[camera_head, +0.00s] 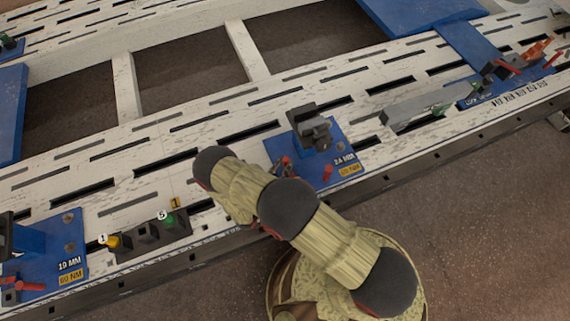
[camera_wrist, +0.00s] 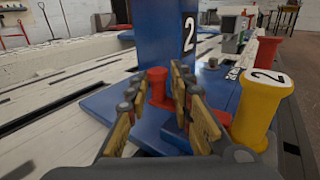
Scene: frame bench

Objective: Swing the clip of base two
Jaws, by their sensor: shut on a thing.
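In the wrist view, base two is a blue plate (camera_wrist: 120,108) with a tall blue upright (camera_wrist: 168,40) marked 2. A red clip handle (camera_wrist: 158,88) stands in front of the upright. My gripper (camera_wrist: 157,100) has its two fingers on either side of this handle and is shut on it. The handle's lower part is partly hidden by the fingers.
A yellow cylinder (camera_wrist: 262,105) marked 2 stands close on the right, with a red cylinder (camera_wrist: 268,52) behind it. Another blue base (camera_head: 68,235) and a dark block (camera_head: 150,236) with yellow and green pieces lie to the left. The slotted white bench (camera_head: 200,110) is mostly clear.

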